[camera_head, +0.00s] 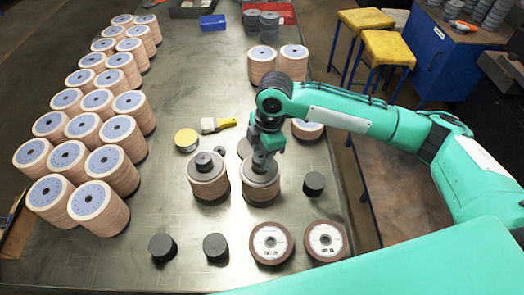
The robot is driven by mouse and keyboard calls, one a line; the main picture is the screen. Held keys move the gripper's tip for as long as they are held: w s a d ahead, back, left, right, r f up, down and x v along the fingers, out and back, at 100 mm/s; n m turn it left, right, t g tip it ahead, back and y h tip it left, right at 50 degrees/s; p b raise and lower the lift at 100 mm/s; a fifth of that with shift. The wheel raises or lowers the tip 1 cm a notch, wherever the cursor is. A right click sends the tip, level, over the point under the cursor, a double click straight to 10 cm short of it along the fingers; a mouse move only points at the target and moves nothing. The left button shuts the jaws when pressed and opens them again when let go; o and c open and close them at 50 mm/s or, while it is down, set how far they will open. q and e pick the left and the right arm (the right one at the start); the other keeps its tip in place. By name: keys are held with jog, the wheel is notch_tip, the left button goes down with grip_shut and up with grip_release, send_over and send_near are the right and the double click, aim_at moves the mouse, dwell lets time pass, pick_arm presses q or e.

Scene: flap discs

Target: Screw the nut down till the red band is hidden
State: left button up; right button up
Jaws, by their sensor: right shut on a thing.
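Two stacks of flap discs stand side by side near the middle of the table, the left stack (207,188) and the right stack (261,192). Each has a dark round plate on top. A dark nut (262,163) sits at the centre of the right stack's plate. My right gripper (263,152) points down over that stack and is shut on the nut. The gripper hides much of the nut and the spindle. I cannot make out a red band. The left stack has a similar dark nut (204,160) on its plate. My left gripper is not in view.
Rows of tan disc stacks (99,205) fill the table's left side. Dark cylinders (215,247) and two labelled discs (271,243) stand in front. A yellow-handled brush (217,125) and a yellow-lidded tin (186,140) lie behind the left stack. More stacks stand behind my gripper.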

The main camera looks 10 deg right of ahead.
jog(key=o, duration=1.1)
jog(key=shift+f, duration=0.1)
jog(key=shift+c, duration=0.2)
